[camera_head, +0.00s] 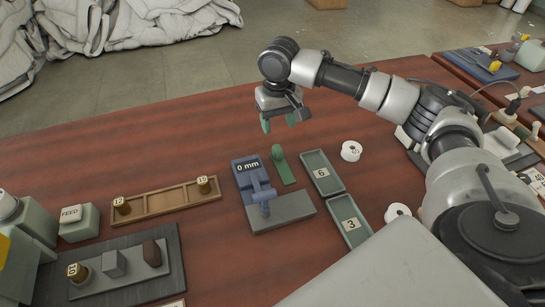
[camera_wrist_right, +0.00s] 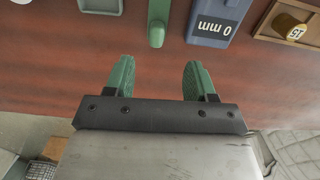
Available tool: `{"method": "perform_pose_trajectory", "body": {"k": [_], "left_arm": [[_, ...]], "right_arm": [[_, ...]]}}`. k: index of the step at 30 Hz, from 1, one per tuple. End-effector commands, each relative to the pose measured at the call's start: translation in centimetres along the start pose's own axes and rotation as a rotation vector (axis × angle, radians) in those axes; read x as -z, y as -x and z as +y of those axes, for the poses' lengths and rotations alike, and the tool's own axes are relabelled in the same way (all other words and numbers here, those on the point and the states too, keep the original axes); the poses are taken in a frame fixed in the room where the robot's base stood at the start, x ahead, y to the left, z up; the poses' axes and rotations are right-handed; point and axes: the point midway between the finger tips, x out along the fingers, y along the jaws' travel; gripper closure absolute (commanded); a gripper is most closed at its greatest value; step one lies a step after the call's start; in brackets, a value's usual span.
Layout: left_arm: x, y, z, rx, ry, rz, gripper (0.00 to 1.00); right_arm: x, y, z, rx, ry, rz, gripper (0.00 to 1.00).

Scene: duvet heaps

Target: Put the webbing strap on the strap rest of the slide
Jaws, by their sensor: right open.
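My right gripper (camera_head: 278,122) hangs over the far part of the table, open with nothing between its green fingertips; it also shows in the right wrist view (camera_wrist_right: 160,82). A blue device marked "0 mm" (camera_head: 245,165), with a blue lever and a grey block (camera_head: 285,211), stands mid-table and looks like the slide. Beside it lies a green strip with a raised rounded end (camera_head: 283,170), also in the right wrist view (camera_wrist_right: 158,22), apart from the fingers. I cannot tell for certain which thing is the webbing strap or the strap rest. My left gripper is out of view.
Green trays marked 6 (camera_head: 321,173) and 3 (camera_head: 351,225) lie right of the device, with white spools (camera_head: 351,150) nearby. A wooden tray (camera_head: 165,200) with brown knobs is at left. A dark mat (camera_head: 155,285) holds blocks. The far left table is clear.

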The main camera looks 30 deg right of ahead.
Motion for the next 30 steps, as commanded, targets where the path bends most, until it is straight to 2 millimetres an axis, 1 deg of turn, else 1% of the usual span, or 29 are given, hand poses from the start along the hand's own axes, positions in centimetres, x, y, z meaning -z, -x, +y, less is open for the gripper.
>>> {"method": "perform_pose_trajectory", "body": {"k": [2,9,17,21,24,27,30], "left_arm": [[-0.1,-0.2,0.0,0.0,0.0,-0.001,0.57],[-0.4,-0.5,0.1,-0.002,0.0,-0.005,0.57],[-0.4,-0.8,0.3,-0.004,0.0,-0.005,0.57],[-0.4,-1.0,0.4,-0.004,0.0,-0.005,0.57],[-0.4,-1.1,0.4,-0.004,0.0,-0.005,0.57],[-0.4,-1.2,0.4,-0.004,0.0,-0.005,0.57],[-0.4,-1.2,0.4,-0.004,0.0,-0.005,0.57]], "right_arm": [[-0.1,-0.5,0.1,0.001,-0.027,-0.012,0.45],[-0.1,-4.2,0.1,0.003,-0.03,-0.013,0.45],[0.0,-6.4,0.2,0.002,-0.027,-0.011,0.45],[0.1,-8.6,0.4,0.001,-0.027,-0.011,0.45],[0.1,-9.9,0.4,0.002,-0.026,-0.011,0.45],[0.1,-10.6,0.3,0.003,-0.026,-0.01,0.45],[0.1,-10.7,0.3,0.003,-0.025,-0.009,0.45]]}}
